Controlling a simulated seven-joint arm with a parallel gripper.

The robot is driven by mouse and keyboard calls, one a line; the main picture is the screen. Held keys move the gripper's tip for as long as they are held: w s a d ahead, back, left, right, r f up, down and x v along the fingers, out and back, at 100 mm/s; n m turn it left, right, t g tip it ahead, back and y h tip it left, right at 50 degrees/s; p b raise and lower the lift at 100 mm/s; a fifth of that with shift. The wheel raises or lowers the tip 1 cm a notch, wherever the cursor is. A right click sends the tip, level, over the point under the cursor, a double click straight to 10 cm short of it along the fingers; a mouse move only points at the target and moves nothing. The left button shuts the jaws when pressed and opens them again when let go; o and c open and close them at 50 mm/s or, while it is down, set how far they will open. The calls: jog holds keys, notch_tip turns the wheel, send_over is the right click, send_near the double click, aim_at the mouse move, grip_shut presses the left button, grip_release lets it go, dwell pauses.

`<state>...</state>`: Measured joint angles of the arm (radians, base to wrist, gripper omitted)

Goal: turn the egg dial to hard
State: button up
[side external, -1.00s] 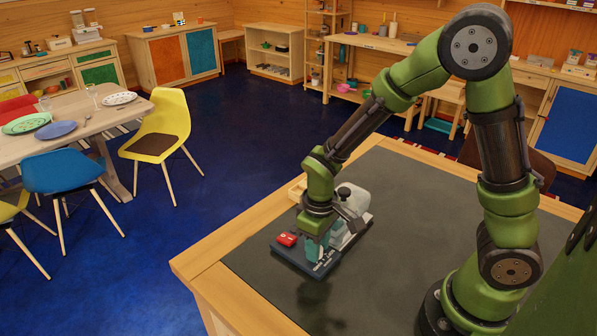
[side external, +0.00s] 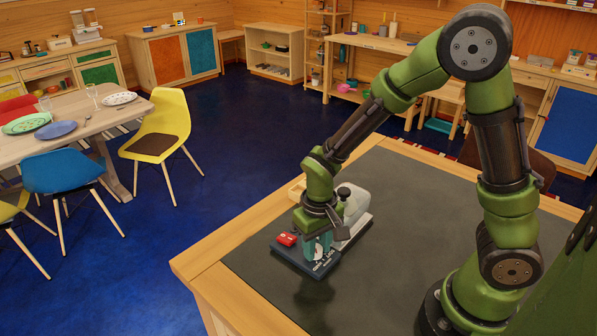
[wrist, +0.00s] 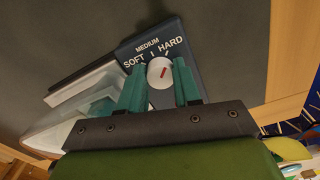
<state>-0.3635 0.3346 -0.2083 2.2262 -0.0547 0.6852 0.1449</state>
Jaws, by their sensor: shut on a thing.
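The egg dial is a round white knob (wrist: 155,68) with a red pointer mark, on a dark panel (wrist: 190,46) lettered SOFT, MEDIUM and HARD. The red mark leans up and right in the wrist view, toward the HARD side; its exact alignment is too small to tell. My gripper (wrist: 160,80) has its teal fingers on either side of the knob and is shut on it. In the side view my gripper (side external: 318,247) points down over the panel end of the egg cooker (side external: 357,203), and the fingers partly hide the knob.
A red switch (side external: 287,239) sits on the panel left of my fingers. The cooker stands near the edge of a wooden table (side external: 213,262) with a dark grey top. The tabletop to its right is clear. A yellow chair (side external: 165,125) stands beyond on the floor.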

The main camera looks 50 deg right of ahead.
aim_at(317, 249)
jog(key=o, duration=1.1)
jog(key=shift+c, duration=0.2)
notch_tip(317, 249, up, 17)
jog(key=s+d+r+m+t+y, duration=0.1)
jog(key=s+d+r+t+y, duration=0.1)
jog(key=s+r+t, duration=0.2)
jog(key=s+t, duration=0.3)
jog(key=s, duration=0.1)
jog(key=shift+d+r, duration=0.15)
jog(key=shift+r, duration=0.2)
